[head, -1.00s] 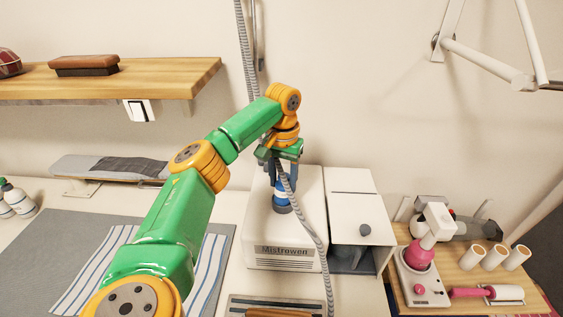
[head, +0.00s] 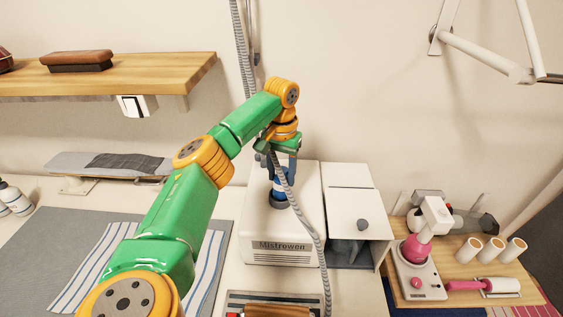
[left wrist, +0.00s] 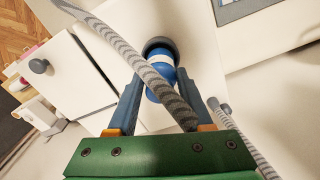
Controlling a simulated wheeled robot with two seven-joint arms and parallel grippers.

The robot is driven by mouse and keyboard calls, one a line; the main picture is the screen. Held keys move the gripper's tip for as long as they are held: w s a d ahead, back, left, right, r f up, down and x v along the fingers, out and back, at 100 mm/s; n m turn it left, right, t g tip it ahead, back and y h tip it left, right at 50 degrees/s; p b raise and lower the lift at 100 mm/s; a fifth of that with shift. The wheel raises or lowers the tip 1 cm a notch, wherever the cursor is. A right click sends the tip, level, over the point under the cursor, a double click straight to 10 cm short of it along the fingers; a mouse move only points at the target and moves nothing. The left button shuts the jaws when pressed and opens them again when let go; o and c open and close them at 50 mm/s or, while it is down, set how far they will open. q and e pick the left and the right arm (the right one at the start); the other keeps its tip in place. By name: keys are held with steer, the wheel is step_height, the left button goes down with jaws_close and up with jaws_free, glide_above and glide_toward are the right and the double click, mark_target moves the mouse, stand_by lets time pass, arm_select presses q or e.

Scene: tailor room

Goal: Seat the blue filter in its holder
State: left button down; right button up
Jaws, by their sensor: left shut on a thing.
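The blue filter (head: 279,188) is a small blue cylinder with a pale band. It stands about upright over a dark round holder (head: 279,204) on top of the white Mistrowen machine (head: 254,226). My left gripper (head: 282,178) is shut on the filter from above. In the left wrist view the filter (left wrist: 162,74) sits between the fingers, with the dark ring of the holder (left wrist: 155,43) at its far end. The grey hose crosses in front and hides part of it. I cannot tell how deep the filter sits in the ring. My right gripper is not in view.
The ribbed grey hose (head: 311,225) hangs down across the machine's front. A white cabinet (head: 350,202) with a dark knob stands right beside the machine. A wooden shelf (head: 185,72) is at the upper left. A side table at right holds a pink-and-white device (head: 418,255).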

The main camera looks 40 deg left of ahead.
arm_select(q)
steer(key=shift+f+b, duration=0.3)
steer(key=shift+f, duration=0.55)
steer(key=c, duration=0.6)
jaws_free()
steer(key=shift+r, duration=0.1)
steer(key=shift+r+p, duration=0.3)
steer(key=shift+r, duration=5.2)
steer(key=shift+f, duration=0.15)
